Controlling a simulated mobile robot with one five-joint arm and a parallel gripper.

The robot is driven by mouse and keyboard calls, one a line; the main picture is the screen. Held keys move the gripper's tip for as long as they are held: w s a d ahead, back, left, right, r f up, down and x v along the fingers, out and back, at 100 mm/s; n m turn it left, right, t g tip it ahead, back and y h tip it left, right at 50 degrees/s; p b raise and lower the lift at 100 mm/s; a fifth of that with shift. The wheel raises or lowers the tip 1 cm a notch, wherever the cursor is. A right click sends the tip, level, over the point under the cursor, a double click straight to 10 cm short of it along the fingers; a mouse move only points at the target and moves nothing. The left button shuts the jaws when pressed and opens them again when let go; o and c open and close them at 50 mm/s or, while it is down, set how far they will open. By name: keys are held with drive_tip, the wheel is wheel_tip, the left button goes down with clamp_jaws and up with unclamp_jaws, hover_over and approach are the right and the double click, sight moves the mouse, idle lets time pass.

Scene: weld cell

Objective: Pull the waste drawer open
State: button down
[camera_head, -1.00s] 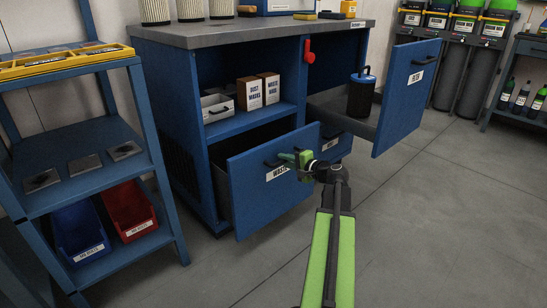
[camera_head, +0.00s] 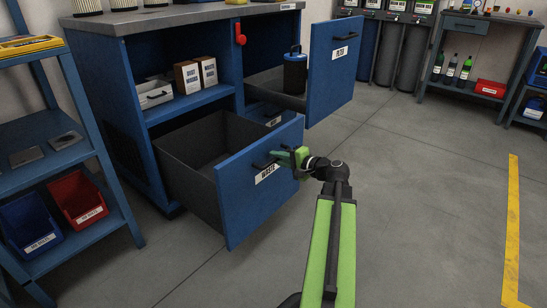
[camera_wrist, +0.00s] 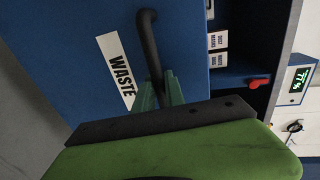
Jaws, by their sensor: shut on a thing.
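The waste drawer (camera_head: 200,165) is pulled well out of the blue cabinet, and its dark grey inside shows no contents. Its blue front (camera_head: 240,205) carries a white WASTE label (camera_head: 267,173) and a black bar handle (camera_head: 264,165). My gripper (camera_head: 290,160) is shut on the handle at the right part of the drawer front. In the wrist view the green fingers (camera_wrist: 160,92) close around the black handle (camera_wrist: 149,45), beside the WASTE label (camera_wrist: 116,70). The exact finger contact is partly hidden.
The filter drawer (camera_head: 332,65) above right also stands open, with a dark canister (camera_head: 295,70) in it. A blue shelf rack (camera_head: 45,150) with red and blue bins stands at the left. The floor (camera_head: 420,210) at the right is clear.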

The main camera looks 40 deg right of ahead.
drive_tip(key=shift+a, duration=0.5)
drive_tip(key=c, duration=1.4)
unclamp_jaws()
drive_tip(key=shift+c, duration=0.2)
drive_tip(key=shift+w, duration=0.1)
